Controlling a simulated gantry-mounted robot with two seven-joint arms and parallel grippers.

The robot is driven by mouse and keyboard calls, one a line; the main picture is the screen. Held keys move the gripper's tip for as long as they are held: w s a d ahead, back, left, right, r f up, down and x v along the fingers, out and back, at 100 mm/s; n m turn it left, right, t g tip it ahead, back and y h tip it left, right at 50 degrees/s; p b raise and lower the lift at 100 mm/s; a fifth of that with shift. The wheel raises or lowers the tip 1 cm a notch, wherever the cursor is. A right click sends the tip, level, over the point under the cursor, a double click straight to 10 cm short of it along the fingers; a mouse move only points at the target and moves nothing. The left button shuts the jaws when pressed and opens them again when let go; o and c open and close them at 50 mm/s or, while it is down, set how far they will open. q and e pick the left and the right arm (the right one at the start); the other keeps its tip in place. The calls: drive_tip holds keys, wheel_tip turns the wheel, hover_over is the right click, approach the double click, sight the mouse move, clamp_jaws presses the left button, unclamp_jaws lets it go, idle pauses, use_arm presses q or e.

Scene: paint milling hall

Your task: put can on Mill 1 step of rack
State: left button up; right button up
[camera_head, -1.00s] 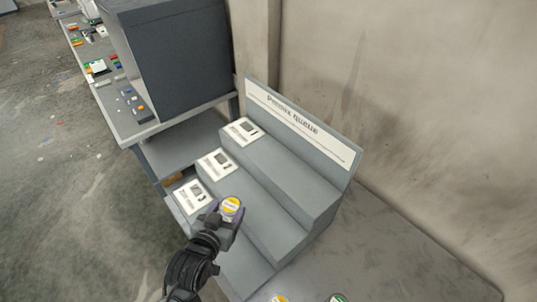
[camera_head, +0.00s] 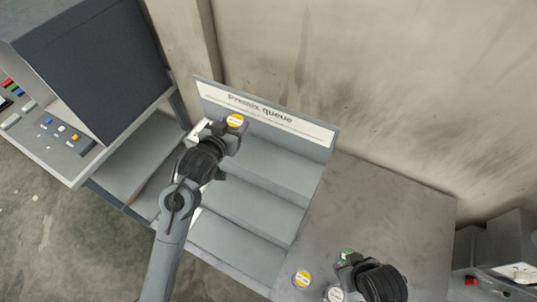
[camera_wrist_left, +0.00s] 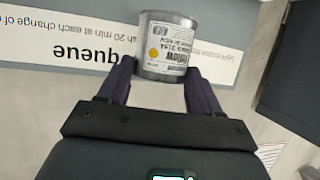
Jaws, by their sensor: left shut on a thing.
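A small grey can with a yellow-and-white lid (camera_head: 235,121) is in my left gripper (camera_head: 231,130). In the left wrist view the can (camera_wrist_left: 168,48) sits between the two fingers, its label reading "yellow". The grey stepped rack (camera_head: 262,181) has a "Premix queue" sign (camera_head: 262,112) along its back. My left gripper is over the upper left part of the rack, in front of the sign. A white step card (camera_head: 198,131) shows partly behind the gripper; my arm hides most of the other cards. My right gripper (camera_head: 348,263) is at the lower right, beside a green-topped can (camera_head: 346,254); its jaws are unclear.
A yellow-topped can (camera_head: 302,279) and a white-topped can (camera_head: 335,294) stand on the grey table (camera_head: 395,205) right of the rack. A dark cabinet on a bench (camera_head: 95,70) stands left of the rack. A wall rises behind. The rack's right side is clear.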

use_arm(q)
drive_tip(key=shift+w+d+r, duration=0.2)
drive_tip(key=shift+w+d, duration=0.05)
drive_tip(key=shift+d, duration=0.15)
wheel_tip(320, 180, down, 6)
drive_tip(key=shift+w+d+f+p, duration=0.1)
drive_tip(key=shift+f+p, duration=0.1)
drive_tip(key=shift+p, duration=0.2)
wheel_tip(320, 180, down, 3)
drive_tip(key=shift+r, duration=0.1)
drive_tip(key=shift+f, duration=0.25)
drive_tip(key=o, duration=1.2)
